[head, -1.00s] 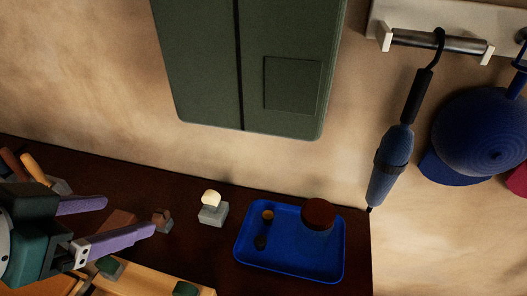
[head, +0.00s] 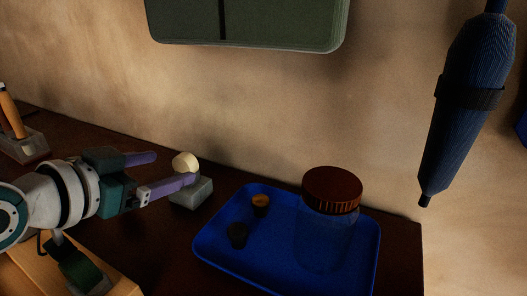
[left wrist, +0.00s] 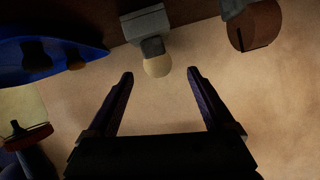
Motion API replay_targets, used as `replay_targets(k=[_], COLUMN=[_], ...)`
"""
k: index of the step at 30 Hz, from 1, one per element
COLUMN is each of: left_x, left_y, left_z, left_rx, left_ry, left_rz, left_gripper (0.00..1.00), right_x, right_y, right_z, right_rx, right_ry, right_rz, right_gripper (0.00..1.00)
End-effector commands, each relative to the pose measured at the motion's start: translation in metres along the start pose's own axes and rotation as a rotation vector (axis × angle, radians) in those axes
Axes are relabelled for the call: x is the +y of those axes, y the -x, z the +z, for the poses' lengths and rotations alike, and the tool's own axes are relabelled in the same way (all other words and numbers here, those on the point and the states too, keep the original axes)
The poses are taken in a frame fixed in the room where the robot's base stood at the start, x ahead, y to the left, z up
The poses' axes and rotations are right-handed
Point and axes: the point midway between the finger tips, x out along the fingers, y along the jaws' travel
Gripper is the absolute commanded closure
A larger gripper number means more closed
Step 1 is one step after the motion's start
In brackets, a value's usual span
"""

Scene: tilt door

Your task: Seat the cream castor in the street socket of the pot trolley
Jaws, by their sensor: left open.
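The cream castor (head: 185,161) sits with its rounded cream end up in a grey block (head: 192,193) on the dark table. In the left wrist view the cream castor (left wrist: 158,66) lies just beyond and between the two fingertips. My left gripper (head: 173,170) is open, its purple fingers pointing at the castor; one finger crosses in front of the castor's lower part. In the left wrist view the open gripper (left wrist: 160,74) holds nothing. A wooden body (head: 112,271) with a green-topped grey fitting (head: 78,268), perhaps the pot trolley, shows at bottom left, partly hidden by my arm. I cannot make out the street socket.
A brown rounded piece (left wrist: 256,26) stands near the castor. An orange-handled tool (head: 11,112) stands at far left. A blue umbrella (head: 460,110) hangs at right.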

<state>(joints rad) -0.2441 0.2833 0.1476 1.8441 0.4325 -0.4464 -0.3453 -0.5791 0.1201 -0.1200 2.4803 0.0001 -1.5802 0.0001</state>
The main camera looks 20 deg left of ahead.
Motion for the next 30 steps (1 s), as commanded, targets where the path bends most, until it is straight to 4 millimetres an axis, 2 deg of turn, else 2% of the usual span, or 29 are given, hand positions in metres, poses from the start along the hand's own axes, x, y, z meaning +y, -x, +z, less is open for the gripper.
replay_targets(k=[5,12,15,22,30], left_x=[0.002,0.003,0.003,0.002,0.002], left_y=[-0.016,-0.052,-0.058,-0.059,-0.058], left_z=[0.003,0.007,0.006,0.005,0.005], left_rx=[0.000,0.001,0.000,-0.002,-0.002], left_ry=[0.002,0.001,0.001,0.000,0.000], left_rz=[0.001,0.000,0.001,0.001,0.001], left_gripper=[0.14,0.14,0.14,0.14,0.44], right_x=[-0.001,-0.002,-0.002,-0.002,-0.001], right_y=[-0.007,-0.021,-0.022,-0.021,-0.021], right_z=[0.002,0.007,0.007,0.007,0.007], right_rx=[0.000,0.000,0.000,-0.001,-0.001], right_ry=[-0.002,-0.002,-0.002,-0.002,-0.002], right_rz=[-0.002,-0.002,-0.002,-0.002,-0.002], right_gripper=[0.50,0.50,0.50,0.50,0.50])
